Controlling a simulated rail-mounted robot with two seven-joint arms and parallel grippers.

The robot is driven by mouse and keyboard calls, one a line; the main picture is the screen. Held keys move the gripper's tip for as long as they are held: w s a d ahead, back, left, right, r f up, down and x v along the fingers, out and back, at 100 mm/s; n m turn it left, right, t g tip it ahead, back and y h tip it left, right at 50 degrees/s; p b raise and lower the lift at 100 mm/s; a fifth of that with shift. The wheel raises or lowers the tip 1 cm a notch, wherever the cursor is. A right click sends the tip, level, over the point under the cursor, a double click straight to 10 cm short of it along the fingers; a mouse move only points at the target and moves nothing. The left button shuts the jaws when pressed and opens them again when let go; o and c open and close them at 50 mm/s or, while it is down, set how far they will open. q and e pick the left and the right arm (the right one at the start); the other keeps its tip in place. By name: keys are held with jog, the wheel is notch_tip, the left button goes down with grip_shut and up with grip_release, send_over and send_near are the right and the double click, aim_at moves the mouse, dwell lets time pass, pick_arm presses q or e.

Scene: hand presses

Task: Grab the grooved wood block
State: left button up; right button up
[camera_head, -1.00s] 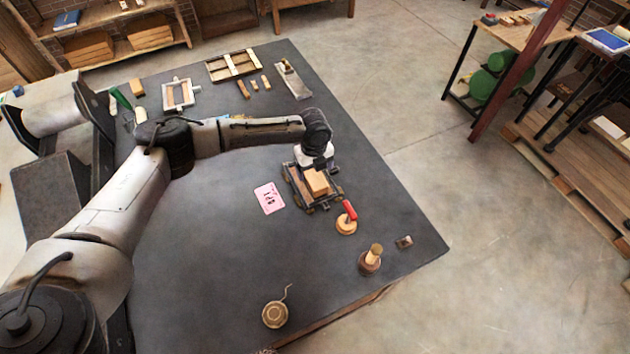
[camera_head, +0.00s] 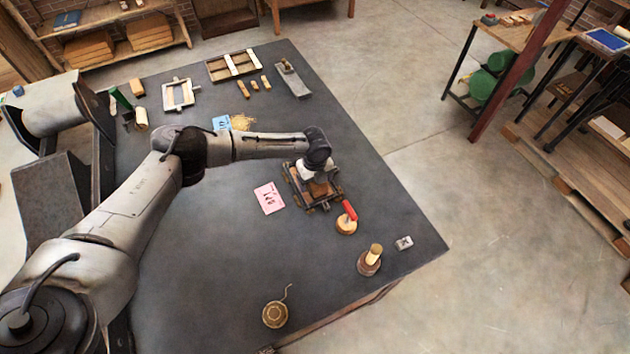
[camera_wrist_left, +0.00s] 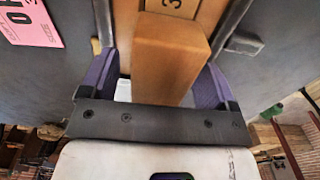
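A tan wood block (camera_head: 320,188) sits in a dark frame-like press (camera_head: 298,190) near the middle of the table in the head view. My left gripper (camera_head: 315,177) is directly over it, partly hiding it. In the left wrist view the block (camera_wrist_left: 172,50) lies between the purple fingers of my left gripper (camera_wrist_left: 162,80). The fingers are apart, with a gap at the block's left side; the right finger is close beside the block or touching it. I cannot make out a groove. My right gripper is not in view.
A pink card (camera_head: 269,198) lies left of the press. A red-handled round tool (camera_head: 347,219), a wooden stamp-like piece (camera_head: 370,260) and a round brass-coloured item (camera_head: 275,314) stand nearer the front. Wooden frames (camera_head: 233,65) lie at the back.

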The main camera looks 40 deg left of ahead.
pick_arm(q)
jog(key=c, duration=1)
jog(key=shift+r, duration=0.1)
